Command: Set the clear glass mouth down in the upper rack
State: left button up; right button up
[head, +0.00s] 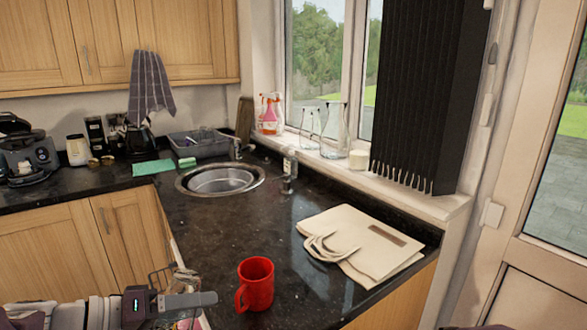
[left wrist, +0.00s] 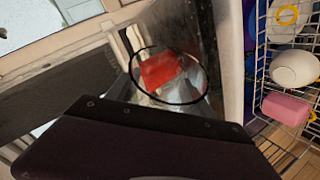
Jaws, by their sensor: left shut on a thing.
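My left gripper (head: 188,301) is low at the left of the head view, in front of the wooden cabinets. It is shut on the clear glass (left wrist: 192,88), whose round dark-edged outline shows in the left wrist view beyond the dark finger. A red patch shows through the glass. I cannot tell which way its mouth points. The white wire rack (left wrist: 262,55) is at the right of the wrist view, apart from the glass. A bit of wire rack (head: 158,277) shows behind the gripper in the head view.
In the wrist view the rack holds a white bowl (left wrist: 294,68), a pink block (left wrist: 286,108) and a yellow ring (left wrist: 287,15). A red mug (head: 257,284) stands near the counter's front edge, left of a cream bag (head: 360,240). The sink (head: 220,180) is behind.

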pick_arm(q)
jog(key=m+b, duration=0.3)
jog(key=b, duration=0.1)
jog(key=f+m+b, duration=0.1)
jog(key=m+b, duration=0.3)
jog(key=b, duration=0.1)
jog(key=m+b, duration=0.3)
jog(key=b, duration=0.1)
jog(key=shift+f+m+b, duration=0.15)
jog(key=shift+m+b, duration=0.15)
jog(key=shift+b, duration=0.1)
jog(key=shift+r+m, duration=0.3)
jog(key=shift+r, duration=0.25)
